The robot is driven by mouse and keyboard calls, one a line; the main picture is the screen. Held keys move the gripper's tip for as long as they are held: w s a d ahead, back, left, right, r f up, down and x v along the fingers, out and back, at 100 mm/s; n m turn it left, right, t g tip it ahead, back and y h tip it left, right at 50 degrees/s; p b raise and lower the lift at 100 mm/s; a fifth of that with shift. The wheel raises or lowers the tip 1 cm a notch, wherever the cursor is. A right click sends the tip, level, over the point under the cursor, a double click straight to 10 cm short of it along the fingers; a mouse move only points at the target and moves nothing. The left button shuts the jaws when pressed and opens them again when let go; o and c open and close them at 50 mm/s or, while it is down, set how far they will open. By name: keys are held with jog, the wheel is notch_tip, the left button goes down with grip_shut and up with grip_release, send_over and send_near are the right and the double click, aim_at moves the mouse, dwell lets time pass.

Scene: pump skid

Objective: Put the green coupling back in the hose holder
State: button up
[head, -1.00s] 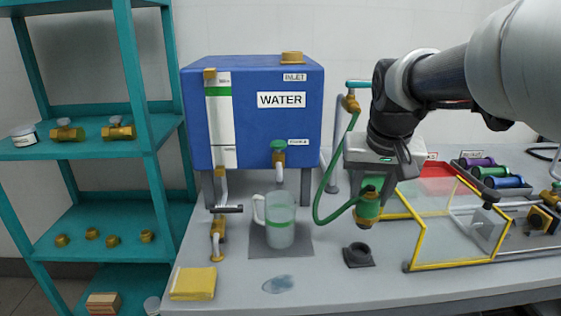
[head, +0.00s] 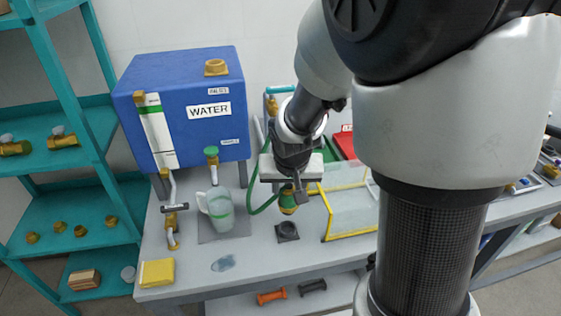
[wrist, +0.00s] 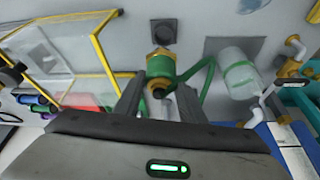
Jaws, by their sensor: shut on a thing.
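The green coupling (head: 288,202) with its brass end hangs in my gripper (head: 287,187), with the green hose (head: 262,208) running from it. In the wrist view the coupling (wrist: 161,68) sits between the two fingers of my gripper (wrist: 156,98), which are shut on it. The hose holder, a dark square block with a round opening (head: 287,231), stands on the bench just below the coupling in the head view. It also shows in the wrist view (wrist: 164,32), beyond the coupling's brass end. The coupling appears apart from the holder and above it.
A clear jug (head: 221,210) stands on a grey mat left of the holder, under the blue water tank (head: 190,125). A yellow-framed clear guard (head: 350,212) is close on the right. A yellow cloth (head: 156,273) and a wet patch (head: 223,263) lie near the front edge.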

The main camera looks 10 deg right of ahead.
aim_at(287, 213)
jog(key=shift+f+b, duration=2)
jog(key=shift+f, duration=0.65)
jog(key=shift+f+b, duration=1.65)
jog(key=shift+f, duration=0.1)
jog(key=o, duration=1.2)
jog(key=shift+o, duration=0.2)
jog(key=p+v, duration=0.3)
jog(key=v, duration=1.4)
jog(key=shift+r, duration=0.3)
